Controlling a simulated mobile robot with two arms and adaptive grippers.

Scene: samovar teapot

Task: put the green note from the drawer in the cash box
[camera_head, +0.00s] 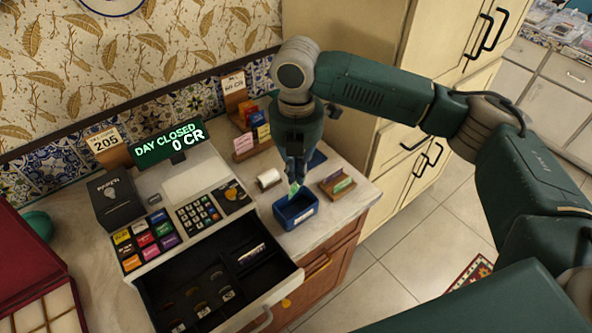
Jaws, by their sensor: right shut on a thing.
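My right gripper (295,175) points down above the blue box (297,212) on the counter. It is shut on a small green note (294,188), which hangs just over or at the box's opening; I cannot tell whether it touches the box. The cash drawer (277,291) of the register stands open at the lower middle, with a few coins and a small pale item in its dark compartments. My left gripper is out of view.
The register's display (168,143) reads "DAY CLOSED 0 CR". A wooden holder with a slip (339,185) stands right of the blue box, and a white roll (269,179) stands behind it. A card rack (247,125) is at the back. A red case (28,262) is at left.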

